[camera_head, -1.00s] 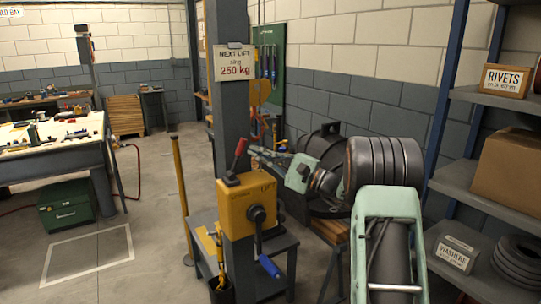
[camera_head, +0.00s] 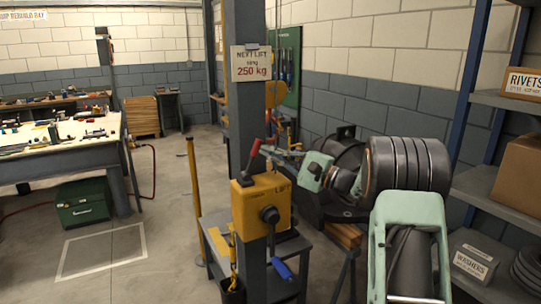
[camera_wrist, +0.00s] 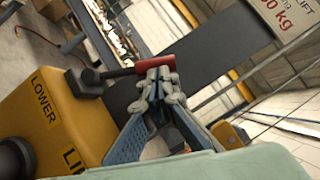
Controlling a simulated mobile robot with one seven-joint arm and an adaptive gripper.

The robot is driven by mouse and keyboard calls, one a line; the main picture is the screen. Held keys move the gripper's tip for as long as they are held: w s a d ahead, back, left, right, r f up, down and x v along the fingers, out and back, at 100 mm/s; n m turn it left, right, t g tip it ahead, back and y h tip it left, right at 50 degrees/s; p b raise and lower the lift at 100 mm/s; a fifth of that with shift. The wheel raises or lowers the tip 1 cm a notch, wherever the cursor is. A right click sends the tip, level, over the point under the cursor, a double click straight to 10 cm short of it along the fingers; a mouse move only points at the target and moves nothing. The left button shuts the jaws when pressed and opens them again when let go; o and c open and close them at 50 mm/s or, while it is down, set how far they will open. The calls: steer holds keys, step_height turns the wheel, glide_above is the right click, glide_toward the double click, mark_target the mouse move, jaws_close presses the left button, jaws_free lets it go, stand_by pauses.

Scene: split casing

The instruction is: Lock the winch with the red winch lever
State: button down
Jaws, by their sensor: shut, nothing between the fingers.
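The yellow winch box (camera_head: 246,208) is mounted on a grey post, with a black crank hub and a blue-handled crank (camera_head: 282,268) on its front. The red winch lever (camera_head: 252,157) rises from a black base on top of the box and leans slightly right. In the wrist view the red lever (camera_wrist: 124,70) runs across to my gripper's fingertips. My gripper (camera_wrist: 157,72) is shut and empty, its tips right at the lever's free end; contact is hard to tell. In the head view my gripper (camera_head: 270,148) is just right of the lever's top.
The post (camera_head: 247,115) stands close behind the lever and bears a "250 kg" sign (camera_head: 251,63). A grey stand (camera_head: 222,240) is below, and a yellow pole (camera_head: 194,195) is to the left. Shelves are at the right.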

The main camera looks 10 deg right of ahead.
steer(key=shift+s+a+r+n+g+b, duration=0.1)
steer(key=shift+a+r+n+g+b, duration=0.15)
steer(key=shift+n+b, duration=0.2)
steer(key=s+a+r+n+g+h+b, duration=0.2)
steer(key=a+n+h+b, duration=0.2)
steer(key=a+n+b, duration=0.3)
steer(key=shift+g+b, duration=0.35)
steer(key=shift+b, duration=0.15)
steer(key=shift+s, duration=0.1)
steer(key=shift+d, duration=0.15)
stand_by(0.4)
